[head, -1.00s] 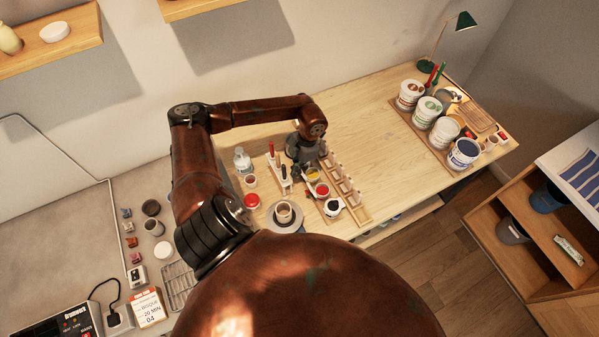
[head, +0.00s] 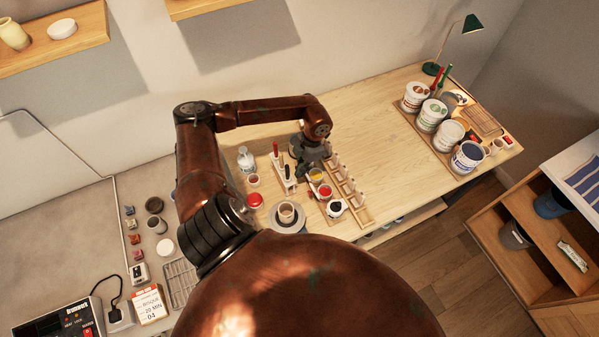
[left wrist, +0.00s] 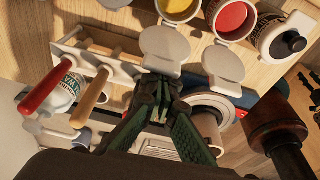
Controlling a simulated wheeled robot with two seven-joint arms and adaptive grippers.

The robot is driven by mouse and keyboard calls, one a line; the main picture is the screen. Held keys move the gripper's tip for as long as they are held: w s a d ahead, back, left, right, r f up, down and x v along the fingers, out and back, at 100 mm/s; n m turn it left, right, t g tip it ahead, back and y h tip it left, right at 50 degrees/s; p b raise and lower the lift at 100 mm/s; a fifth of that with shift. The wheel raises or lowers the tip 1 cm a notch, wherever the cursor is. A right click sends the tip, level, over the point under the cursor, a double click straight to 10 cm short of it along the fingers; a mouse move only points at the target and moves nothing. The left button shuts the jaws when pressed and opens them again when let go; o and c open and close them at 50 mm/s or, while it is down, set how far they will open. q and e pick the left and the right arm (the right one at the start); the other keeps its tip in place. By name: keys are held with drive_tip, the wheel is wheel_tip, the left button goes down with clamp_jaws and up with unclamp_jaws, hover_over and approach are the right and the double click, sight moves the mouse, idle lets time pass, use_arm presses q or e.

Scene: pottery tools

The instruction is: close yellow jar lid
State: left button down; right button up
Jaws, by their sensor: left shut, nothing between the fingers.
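The yellow jar (head: 316,175) is a small white pot with yellow inside, standing on the workbench. In the left wrist view the yellow jar (left wrist: 178,7) is at the top, cut by the frame edge. Its white lid (left wrist: 165,43) is swung open, hanging out from the rim toward my gripper. My left gripper (left wrist: 165,84) is shut and empty, its tips at the lid's outer edge in the picture; I cannot tell whether they touch. In the head view my left gripper (head: 303,172) is just left of the yellow jar. My right gripper is not in view.
A red jar (left wrist: 232,17) with its lid (left wrist: 222,62) open stands beside the yellow one. A white jar with a black top (left wrist: 285,42) is farther right. A rack holding wooden-handled tools (left wrist: 95,55) is left of my fingers. Bare bench (head: 375,115) lies behind.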

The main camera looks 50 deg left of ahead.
use_arm(q)
drive_tip(key=shift+d+f, duration=0.1)
drive_tip(key=shift+d, duration=0.15)
drive_tip(key=shift+w+r+p, duration=0.25)
drive_tip(key=shift+r+p, duration=0.1)
drive_tip(key=shift+r, duration=0.2)
drive_tip(key=shift+a+r+p, duration=0.15)
drive_tip(key=shift+r+p, duration=0.15)
drive_tip(key=shift+r, duration=0.45)
drive_tip(key=p+v, duration=0.3)
drive_tip(key=v, duration=0.5)
drive_tip(key=shift+r+p, duration=0.3)
drive_tip(key=shift+r, duration=0.1)
drive_tip(key=shift+d, duration=0.25)
